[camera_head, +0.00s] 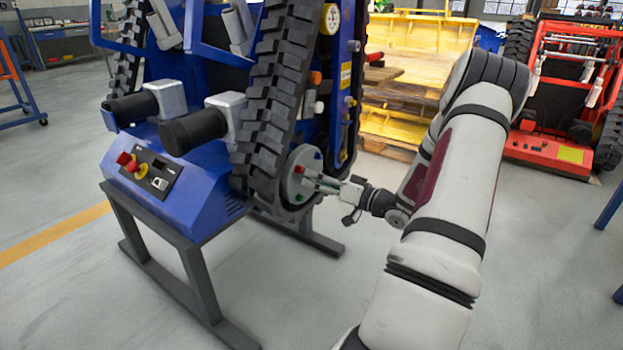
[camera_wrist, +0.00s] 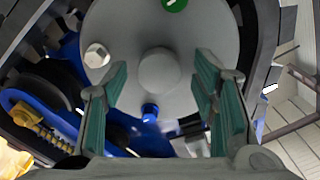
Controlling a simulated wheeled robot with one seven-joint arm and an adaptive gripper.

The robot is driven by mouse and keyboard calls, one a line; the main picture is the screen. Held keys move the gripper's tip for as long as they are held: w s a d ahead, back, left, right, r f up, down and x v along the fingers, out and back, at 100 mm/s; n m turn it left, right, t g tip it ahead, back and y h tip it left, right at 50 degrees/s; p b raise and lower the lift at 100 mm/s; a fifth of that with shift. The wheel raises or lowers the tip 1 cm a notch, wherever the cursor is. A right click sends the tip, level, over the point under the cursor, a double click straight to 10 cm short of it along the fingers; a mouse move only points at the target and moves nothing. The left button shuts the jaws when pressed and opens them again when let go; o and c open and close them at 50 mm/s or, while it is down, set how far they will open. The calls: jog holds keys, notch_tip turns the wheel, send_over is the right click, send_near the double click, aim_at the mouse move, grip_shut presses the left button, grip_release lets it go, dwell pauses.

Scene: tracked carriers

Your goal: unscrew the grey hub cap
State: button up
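The grey hub cap (camera_wrist: 159,72) is a round, smooth knob at the middle of a larger light-grey wheel disc (camera_wrist: 205,25) in the wrist view. My gripper (camera_wrist: 162,70) is open, its two green-padded fingers on the left and right of the cap with a visible gap on each side. How deep the fingertips reach along the cap I cannot tell. In the head view my gripper (camera_head: 311,183) points left at the wheel disc (camera_head: 292,183) inside the black track; the cap cannot be made out clearly there.
The black rubber track (camera_head: 270,110) surrounds the disc. Open floor (camera_head: 340,290) lies in front; a red carrier (camera_head: 545,150) stands at right.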

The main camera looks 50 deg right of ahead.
jog(key=m+p, duration=1.5)
jog(key=m, duration=1.4)
jog(key=shift+d, duration=0.1)
jog(key=shift+c, duration=0.5)
